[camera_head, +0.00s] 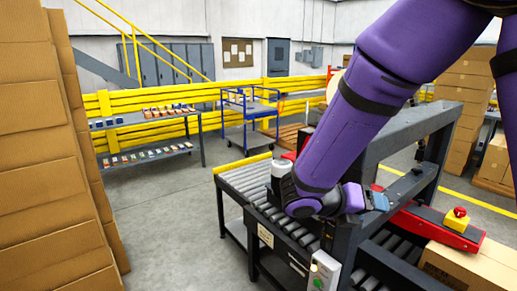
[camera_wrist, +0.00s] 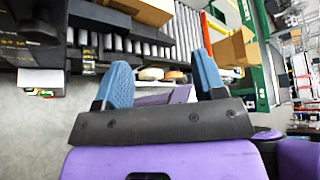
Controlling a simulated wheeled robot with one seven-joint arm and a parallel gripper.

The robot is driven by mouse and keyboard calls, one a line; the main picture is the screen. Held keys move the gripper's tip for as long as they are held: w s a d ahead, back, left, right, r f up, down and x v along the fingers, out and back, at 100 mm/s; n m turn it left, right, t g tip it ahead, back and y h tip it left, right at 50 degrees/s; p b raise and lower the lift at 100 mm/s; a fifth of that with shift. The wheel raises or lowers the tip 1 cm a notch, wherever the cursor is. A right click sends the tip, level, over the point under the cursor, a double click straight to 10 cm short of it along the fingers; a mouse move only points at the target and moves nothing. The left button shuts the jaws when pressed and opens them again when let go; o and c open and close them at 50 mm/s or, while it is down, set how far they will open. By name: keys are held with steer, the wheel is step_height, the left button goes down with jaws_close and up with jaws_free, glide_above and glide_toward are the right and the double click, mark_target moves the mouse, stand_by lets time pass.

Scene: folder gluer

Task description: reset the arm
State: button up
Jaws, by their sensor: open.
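My purple arm reaches down from the upper right in the head view, over the roller conveyor (camera_head: 245,180). In the wrist view my gripper (camera_wrist: 160,80) is open, with its two blue fingers spread apart and nothing between them. In the head view the gripper end is mostly hidden behind the arm's last joints, and only a little blue shows beside the conveyor frame. The rollers (camera_wrist: 187,35) also show beyond the fingers in the wrist view.
Dark machine frame (camera_head: 410,125) stands close to the arm, with a red emergency-stop unit (camera_head: 440,228) and a cardboard box (camera_head: 470,268) at the right. Stacked cardboard (camera_head: 50,150) fills the left. A shelf (camera_head: 150,140) and blue cart (camera_head: 248,115) stand behind open grey floor.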

steer(key=s+d+r+m+y, duration=0.1)
steer(key=s+r+m+y, duration=0.3)
steer(key=m, duration=0.6)
steer(key=s+d+r+m+t+y, duration=0.1)
steer(key=s+d+r+m+y, duration=0.1)
steer(key=s+r+m+y, duration=0.3)
steer(key=s+d+r+m+t+y, duration=0.1)
steer(key=s+r+m+y, duration=0.3)
steer(key=s+m, duration=0.5)
steer(key=d+m, duration=0.1)
steer(key=m, duration=0.5)
steer(key=shift+s+d+r+m, duration=0.25)
steer(key=shift+s+r+m, duration=0.05)
steer(key=shift+s+r, duration=0.1)
steer(key=shift+o, duration=0.5)
steer(key=shift+f, duration=0.1)
